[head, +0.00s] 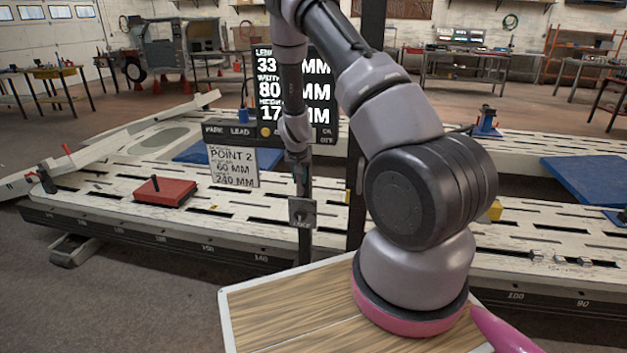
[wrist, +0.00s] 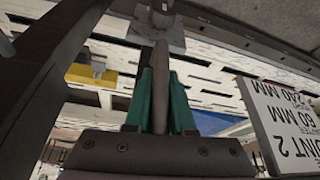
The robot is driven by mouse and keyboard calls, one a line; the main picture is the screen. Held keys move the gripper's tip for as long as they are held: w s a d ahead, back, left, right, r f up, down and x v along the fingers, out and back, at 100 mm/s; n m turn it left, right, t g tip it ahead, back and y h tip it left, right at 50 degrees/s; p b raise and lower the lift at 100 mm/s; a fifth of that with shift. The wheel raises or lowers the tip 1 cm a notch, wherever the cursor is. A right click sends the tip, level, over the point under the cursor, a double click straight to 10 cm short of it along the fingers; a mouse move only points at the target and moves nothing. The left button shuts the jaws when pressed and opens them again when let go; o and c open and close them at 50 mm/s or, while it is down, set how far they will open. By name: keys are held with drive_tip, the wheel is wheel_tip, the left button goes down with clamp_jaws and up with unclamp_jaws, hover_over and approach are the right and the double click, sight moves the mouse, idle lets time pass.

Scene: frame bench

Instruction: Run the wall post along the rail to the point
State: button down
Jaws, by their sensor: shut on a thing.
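My gripper (head: 302,180) points down at the bench's front side, its green fingers shut on a grey upright rod (wrist: 161,58). In the wrist view the rod runs from between the fingers to a small square grey plate (wrist: 150,30); the head view shows this plate (head: 302,212) just below my gripper. A short dark piece hangs below the plate. A tall dark post (head: 371,30) stands right of my gripper, partly behind my arm. Its join to the plate is hidden. A white card (head: 233,167) left of my gripper reads POINT 2, 60 MM, 240 MM.
The bench's front rail (head: 150,235) carries a number scale. A black screen (head: 268,105) shows length, width and height, partly covered by my arm. A red block (head: 165,191) lies on the slotted bench left. A wooden board (head: 290,308) lies in front.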

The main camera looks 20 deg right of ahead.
drive_tip(key=w+a, duration=0.3)
drive_tip(key=a, duration=0.1)
drive_tip(key=w+a, duration=0.2)
drive_tip(key=a, duration=0.2)
drive_tip(key=w+a, duration=0.3)
drive_tip(key=a, duration=0.2)
drive_tip(key=shift+w, duration=0.35)
drive_tip(key=c, duration=0.8)
unclamp_jaws()
drive_tip(key=shift+o, duration=0.2)
approach(257, 172)
drive_tip(key=s, duration=0.1)
drive_tip(key=s+r, duration=0.1)
drive_tip(key=shift+s+a+r, duration=0.15)
drive_tip(key=shift+s+r, duration=0.15)
